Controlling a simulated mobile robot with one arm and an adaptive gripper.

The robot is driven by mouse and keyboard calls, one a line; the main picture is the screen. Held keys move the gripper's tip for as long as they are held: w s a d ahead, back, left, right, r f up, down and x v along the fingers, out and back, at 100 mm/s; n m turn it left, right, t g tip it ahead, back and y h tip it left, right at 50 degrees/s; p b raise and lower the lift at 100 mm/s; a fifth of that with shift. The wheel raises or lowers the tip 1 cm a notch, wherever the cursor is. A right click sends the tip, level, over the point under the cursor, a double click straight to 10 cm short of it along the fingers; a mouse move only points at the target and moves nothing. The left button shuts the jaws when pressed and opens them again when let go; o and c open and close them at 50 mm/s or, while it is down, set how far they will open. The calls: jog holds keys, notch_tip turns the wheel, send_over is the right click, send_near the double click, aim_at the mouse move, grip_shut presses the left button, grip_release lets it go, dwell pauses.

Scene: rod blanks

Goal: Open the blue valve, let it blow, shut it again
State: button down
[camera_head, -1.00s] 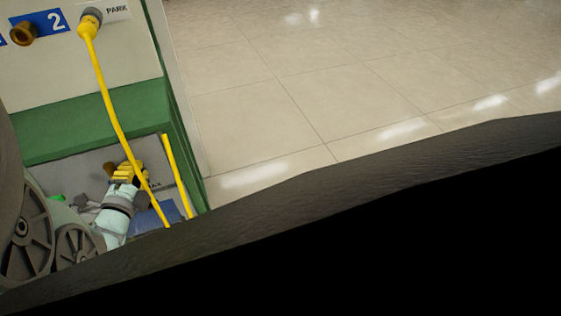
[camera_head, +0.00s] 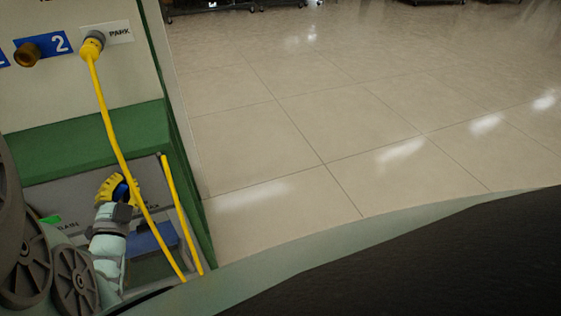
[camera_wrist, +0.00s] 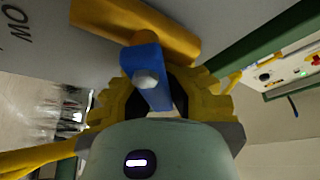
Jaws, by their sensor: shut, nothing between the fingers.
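The blue valve handle (camera_wrist: 148,72) fills the middle of the wrist view, with a pale bolt in it, next to a yellow-brown brass body (camera_wrist: 135,28). In the head view a bit of blue handle (camera_head: 121,190) shows at my gripper (camera_head: 119,189). In the wrist view my gripper's yellow fingers (camera_wrist: 152,97) lie on both sides of the handle's lower end. The fingers are shut with nothing between them. The fingertips are partly hidden by the handle, and I cannot tell whether they touch it.
A yellow hose (camera_head: 112,138) hangs from the PARK coupling (camera_head: 92,43) and passes in front of my arm. A brass port (camera_head: 27,55) is beside the 2 label. A blue box (camera_head: 152,238) lies right of my wrist. The tiled floor (camera_head: 300,130) at right is clear.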

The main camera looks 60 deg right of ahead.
aim_at(100, 174)
jog(key=n+t, duration=0.1)
jog(key=n, duration=0.1)
jog(key=a+n+t, duration=0.1)
jog(key=n, duration=0.1)
jog(key=w+r+n+t+y, duration=0.1)
jog(key=n, duration=0.1)
jog(key=shift+a+r, duration=0.1)
jog(key=shift+a, duration=0.2)
jog(key=n, duration=0.1)
jog(key=n+y, duration=0.1)
jog(key=n+t, duration=0.1)
jog(key=shift+w+a+r+n+p, duration=0.2)
jog(key=shift+w+a+n+p, duration=0.1)
jog(key=shift+a+n+p, duration=0.1)
jog(key=shift+w+a+n+t+y, duration=0.15)
jog(key=shift+a+n+t+y, duration=0.2)
jog(key=shift+n, duration=0.5)
jog(key=shift+w+a+n+t+y, duration=0.1)
jog(key=shift+n+t+y, duration=0.25)
jog(key=shift+n+y, duration=0.35)
jog(key=shift+n, duration=0.35)
jog(key=c, duration=1.7)
grip_release()
jog(key=shift+o, duration=1.4)
jog(key=shift+s+a+f, duration=0.1)
jog(key=o, duration=0.5)
